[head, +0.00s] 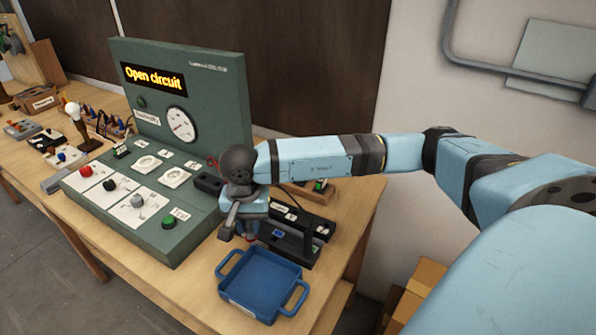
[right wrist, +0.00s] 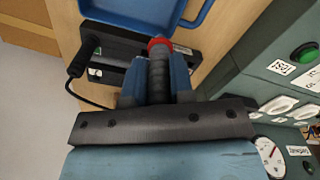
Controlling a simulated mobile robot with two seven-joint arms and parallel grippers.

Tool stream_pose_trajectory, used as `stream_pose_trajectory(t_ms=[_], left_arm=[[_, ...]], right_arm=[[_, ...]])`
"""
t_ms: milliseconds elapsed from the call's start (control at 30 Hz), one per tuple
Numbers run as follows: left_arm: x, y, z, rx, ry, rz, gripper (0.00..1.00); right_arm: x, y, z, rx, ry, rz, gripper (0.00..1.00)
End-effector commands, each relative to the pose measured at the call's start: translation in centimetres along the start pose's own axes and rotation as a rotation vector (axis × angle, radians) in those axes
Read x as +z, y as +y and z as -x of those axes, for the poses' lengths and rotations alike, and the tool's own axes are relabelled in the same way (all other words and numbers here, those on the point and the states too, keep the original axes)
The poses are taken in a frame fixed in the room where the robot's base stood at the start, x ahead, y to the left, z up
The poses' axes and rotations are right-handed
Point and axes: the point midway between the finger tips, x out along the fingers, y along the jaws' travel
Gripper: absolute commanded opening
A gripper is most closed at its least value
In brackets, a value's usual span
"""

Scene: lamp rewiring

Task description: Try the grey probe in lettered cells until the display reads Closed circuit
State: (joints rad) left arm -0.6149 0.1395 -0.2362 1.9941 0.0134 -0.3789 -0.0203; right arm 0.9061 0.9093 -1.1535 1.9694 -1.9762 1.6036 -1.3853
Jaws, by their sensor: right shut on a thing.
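My right gripper (head: 250,234) is above the table, between the green test panel (head: 215,70) and the black rack. In the right wrist view its blue fingers (right wrist: 156,85) are shut on a dark grey ribbed probe (right wrist: 157,75) with a red collar; its tip is hard to make out. The display (head: 152,78) on the panel reads "Open circuit". The black rack (head: 298,250) with white labels and a small blue patch stands just right of the gripper, partly hidden by it; its letters are too small to read. My left gripper is out of view.
A blue two-handled tray (head: 232,290) stands at the table's front, close below the gripper. The panel's sloped deck has coloured knobs and a green button (head: 168,222). A black cable (right wrist: 80,98) runs near the rack. Lamp parts (head: 75,112) crowd the left.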

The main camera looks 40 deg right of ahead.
Motion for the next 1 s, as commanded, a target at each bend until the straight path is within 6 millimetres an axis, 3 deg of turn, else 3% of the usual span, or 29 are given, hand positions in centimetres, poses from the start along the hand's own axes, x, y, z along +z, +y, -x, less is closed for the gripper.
stream_pose_trajectory(t_ms=[800, 1000], left_arm=[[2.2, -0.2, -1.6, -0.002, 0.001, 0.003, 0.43], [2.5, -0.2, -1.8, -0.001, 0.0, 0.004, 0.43]], right_arm=[[-12.9, 6.9, -1.5, 0.002, 0.001, -2.181, 0.0], [-15.2, 8.7, -1.4, -0.003, -0.001, -2.609, 0.0]])
